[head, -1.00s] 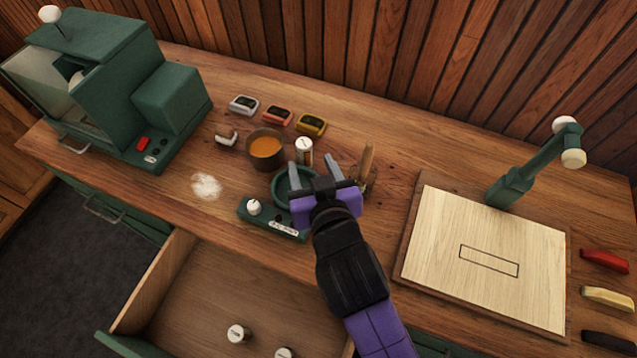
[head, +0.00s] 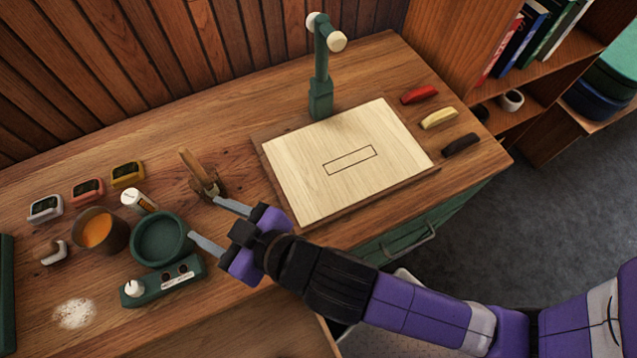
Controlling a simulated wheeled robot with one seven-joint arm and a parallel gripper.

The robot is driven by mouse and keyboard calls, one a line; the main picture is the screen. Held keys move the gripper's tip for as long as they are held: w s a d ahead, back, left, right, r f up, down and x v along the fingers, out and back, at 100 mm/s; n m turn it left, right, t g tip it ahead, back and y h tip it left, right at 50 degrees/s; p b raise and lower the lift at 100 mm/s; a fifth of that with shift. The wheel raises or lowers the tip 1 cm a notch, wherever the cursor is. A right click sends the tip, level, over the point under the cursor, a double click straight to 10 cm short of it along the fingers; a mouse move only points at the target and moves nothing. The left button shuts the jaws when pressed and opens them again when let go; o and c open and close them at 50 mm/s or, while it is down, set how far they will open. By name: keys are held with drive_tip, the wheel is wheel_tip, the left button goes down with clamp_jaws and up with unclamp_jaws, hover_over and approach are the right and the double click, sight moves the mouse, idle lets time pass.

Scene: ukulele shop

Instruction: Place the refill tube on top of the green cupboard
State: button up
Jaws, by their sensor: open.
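I cannot identify a green cupboard in this view; green drawer fronts (head: 425,226) show below the bench's front edge.
The cup (head: 97,230), three small coloured boxes (head: 88,190) and the tool (head: 202,178) crowd the left of the bench. A pale board (head: 350,160) lies right of my gripper, with a green lamp-like stand (head: 320,85) behind. Shelves (head: 540,70) and open floor are at right.

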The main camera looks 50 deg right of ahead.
drive_tip(key=shift+m+t+h, duration=0.4)
drive_tip(key=shift+m+h, duration=0.1)
drive_tip(key=shift+h, duration=0.1)
drive_tip(key=s+d+f, duration=0.1)
drive_tip(key=s+d, duration=0.2)
drive_tip(key=s+d+f, duration=0.1)
drive_tip(key=s+d, duration=0.2)
drive_tip(key=s, duration=0.1)
drive_tip(key=s+d+f, duration=0.1)
drive_tip(key=s+d, duration=0.2)
drive_tip(key=s, duration=0.1)
drive_tip(key=shift+d+f, duration=0.1)
drive_tip(key=shift+d, duration=0.25)
drive_tip(key=s+d+r+m+h, duration=0.1)
drive_tip(key=s+d+r, duration=0.1)
drive_tip(key=s, duration=0.4)
drive_tip(key=s+d+r+m+t+h, duration=0.1)
drive_tip(key=s+d+r, duration=0.1)
drive_tip(key=s+d, duration=0.2)
drive_tip(key=shift+s+d+r+h, duration=0.3)
drive_tip(key=shift+s+d+r, duration=0.1)
drive_tip(key=shift+s, duration=0.75)
